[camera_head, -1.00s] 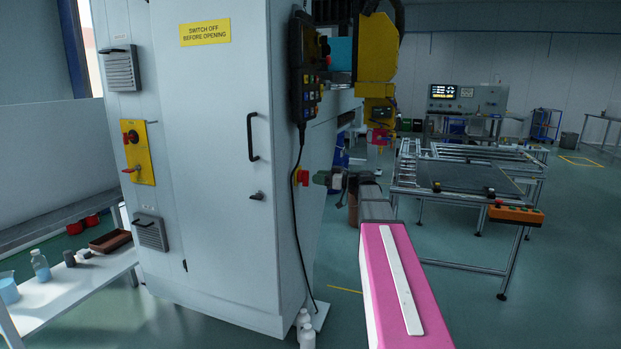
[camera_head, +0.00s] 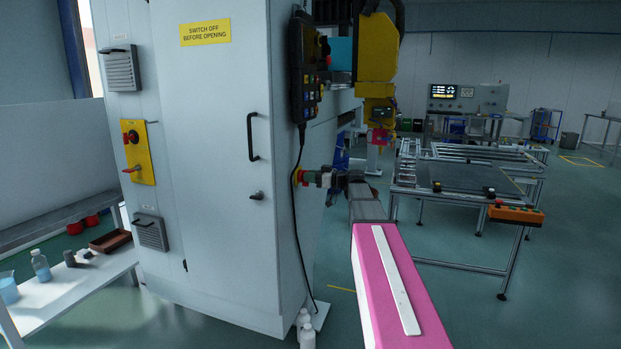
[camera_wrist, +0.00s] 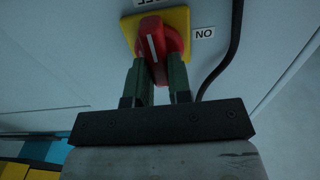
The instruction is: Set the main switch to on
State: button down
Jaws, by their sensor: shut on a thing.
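The main switch (camera_head: 296,177) is on the right side face of the grey cabinet, seen edge-on in the head view. In the wrist view its red handle (camera_wrist: 152,40) stands on a yellow plate (camera_wrist: 180,18). A white line on the handle runs nearly up and down in the picture, slightly tilted. An upside-down ON label (camera_wrist: 204,33) is to the right of the plate; another label at the top edge is cut off. My gripper (camera_wrist: 163,75) is shut on the red handle, one dark green finger on each side. It also shows at the switch in the head view (camera_head: 310,178).
A black cable (camera_head: 296,240) hangs from the pendant (camera_head: 304,75) down past the switch and also shows beside it in the wrist view. The cabinet door has a black handle (camera_head: 253,137). White bottles (camera_head: 306,330) stand on the floor below. A framed conveyor table (camera_head: 460,180) is at the right.

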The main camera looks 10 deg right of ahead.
jog(key=shift+m, duration=0.4)
jog(key=shift+w+d+f+m, duration=0.1)
jog(key=shift+f+m, duration=0.05)
jog(key=shift+m, duration=4.15)
jog(key=shift+w+d+f+m, duration=0.1)
jog(key=shift+f+m, duration=0.05)
jog(key=shift+m, duration=4.15)
jog(key=c, duration=1)
grip_release()
jog(key=shift+c, duration=0.2)
jog(key=v, duration=1)
jog(key=shift+s+d, duration=0.2)
jog(key=shift+d, duration=0.1)
